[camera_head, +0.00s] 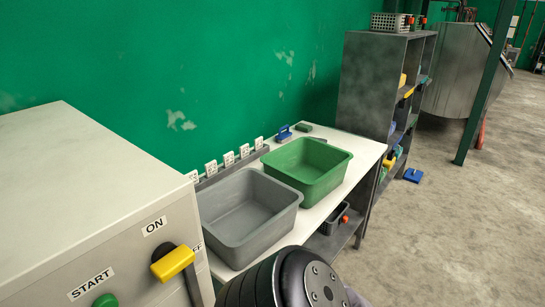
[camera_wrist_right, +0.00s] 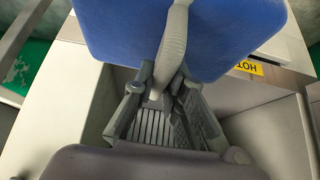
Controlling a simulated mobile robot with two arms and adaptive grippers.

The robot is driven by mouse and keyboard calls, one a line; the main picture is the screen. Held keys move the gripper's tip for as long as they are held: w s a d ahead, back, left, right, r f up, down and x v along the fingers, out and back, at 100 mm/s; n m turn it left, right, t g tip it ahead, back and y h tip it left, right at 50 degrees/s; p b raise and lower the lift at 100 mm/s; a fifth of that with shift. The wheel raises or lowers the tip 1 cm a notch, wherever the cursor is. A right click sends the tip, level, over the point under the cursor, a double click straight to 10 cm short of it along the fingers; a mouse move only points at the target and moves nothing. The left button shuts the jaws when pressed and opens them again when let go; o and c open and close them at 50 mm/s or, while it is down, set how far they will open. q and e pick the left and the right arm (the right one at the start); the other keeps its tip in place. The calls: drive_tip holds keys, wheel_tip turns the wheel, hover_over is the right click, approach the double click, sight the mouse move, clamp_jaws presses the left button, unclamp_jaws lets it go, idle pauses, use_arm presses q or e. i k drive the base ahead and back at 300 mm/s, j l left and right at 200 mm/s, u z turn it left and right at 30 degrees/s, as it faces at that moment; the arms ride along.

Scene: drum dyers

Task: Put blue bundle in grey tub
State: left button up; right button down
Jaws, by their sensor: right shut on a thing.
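The grey tub (camera_head: 240,236) stands on the white table, and its visible inside is empty. The blue bundle (camera_wrist_right: 115,30) fills the top of the right wrist view, with a pale grey strap or handle (camera_wrist_right: 174,40) across it. My right gripper (camera_wrist_right: 160,97) is shut on the blue bundle at this strap. The head view does not show the held bundle or the right fingertips. My left gripper is in neither view.
A green tub (camera_head: 335,180) stands beyond the grey tub. A machine cabinet (camera_head: 90,180) with a yellow lever (camera_head: 173,263) is at left. A small blue item (camera_head: 284,132) lies behind the green tub. A dark shelf (camera_head: 362,85) stands farther back. Open floor is at right.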

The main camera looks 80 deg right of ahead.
sight(245, 230)
drive_tip(key=k+l, duration=1.35)
drive_tip(key=k+j+z, duration=0.05)
drive_tip(key=k, duration=0.05)
